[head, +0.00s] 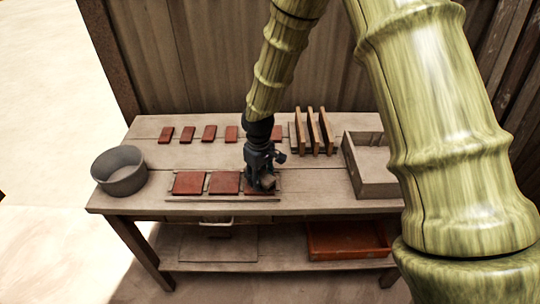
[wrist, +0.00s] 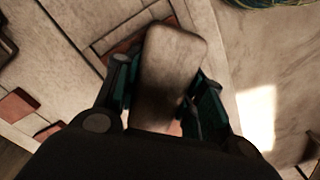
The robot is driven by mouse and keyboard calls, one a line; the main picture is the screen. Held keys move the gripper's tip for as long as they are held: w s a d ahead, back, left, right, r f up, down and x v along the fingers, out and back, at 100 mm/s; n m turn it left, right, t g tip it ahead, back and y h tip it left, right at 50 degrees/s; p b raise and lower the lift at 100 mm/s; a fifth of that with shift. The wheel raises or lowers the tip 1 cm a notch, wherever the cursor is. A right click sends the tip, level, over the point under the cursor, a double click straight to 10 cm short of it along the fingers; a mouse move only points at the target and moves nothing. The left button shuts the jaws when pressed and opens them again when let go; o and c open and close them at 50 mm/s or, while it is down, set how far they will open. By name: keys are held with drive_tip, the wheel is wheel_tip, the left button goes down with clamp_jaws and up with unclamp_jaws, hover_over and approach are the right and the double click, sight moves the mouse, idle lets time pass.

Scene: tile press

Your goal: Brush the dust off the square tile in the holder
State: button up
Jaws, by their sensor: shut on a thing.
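The holder (head: 183,198) is a low wooden frame near the table's front edge, with reddish tiles side by side in it. A left tile (head: 188,183) and a middle tile (head: 225,183) show clearly. The right tile (head: 250,191) is mostly hidden by my gripper (head: 262,182). My gripper is low over that right end, shut on a brush (wrist: 170,65), a rounded grey-brown block that fills the space between its fingers in the wrist view. The brush's underside is hidden, so I cannot tell whether it touches the tile. Dust is too fine to make out.
A grey round bowl (head: 120,180) stands at the table's left end. Several small red tiles (head: 209,133) lie along the back. A rack holds upright boards (head: 312,131) behind my gripper. An open wooden box (head: 378,190) stands at right. An orange tray (head: 345,250) is on the lower shelf.

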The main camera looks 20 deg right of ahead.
sight(273, 176)
drive_tip(key=a, duration=0.1)
drive_tip(key=w+a, duration=0.1)
drive_tip(key=a, duration=0.1)
drive_tip(key=shift+a, duration=0.15)
drive_tip(key=shift+w+a+f, duration=0.1)
drive_tip(key=shift+a, duration=0.2)
drive_tip(key=shift+f+p, duration=0.15)
drive_tip(key=shift+p, duration=0.55)
drive_tip(key=shift+d+r, duration=0.25)
drive_tip(key=shift+d, duration=0.15)
drive_tip(key=shift+s+d, duration=0.25)
drive_tip(key=shift+d, duration=0.3)
drive_tip(key=shift+s+d, duration=0.2)
drive_tip(key=shift+d, duration=0.35)
drive_tip(key=shift+s+d+f, duration=0.1)
drive_tip(key=shift+d+f, duration=0.15)
drive_tip(key=shift+d, duration=0.05)
drive_tip(key=d, duration=0.1)
drive_tip(key=s+d+p, duration=0.1)
drive_tip(key=d, duration=0.1)
drive_tip(key=shift+r, duration=0.1)
drive_tip(key=shift+d+f, duration=0.2)
drive_tip(key=shift+d, duration=0.2)
drive_tip(key=shift+s+d+r+p, duration=0.1)
drive_tip(key=shift+d+r+p, duration=0.05)
drive_tip(key=shift+r+p, duration=0.6)
drive_tip(key=shift+r, duration=0.5)
wheel_tip(273, 176, up, 6)
drive_tip(key=p, duration=0.4)
drive_tip(key=shift+f, duration=0.2)
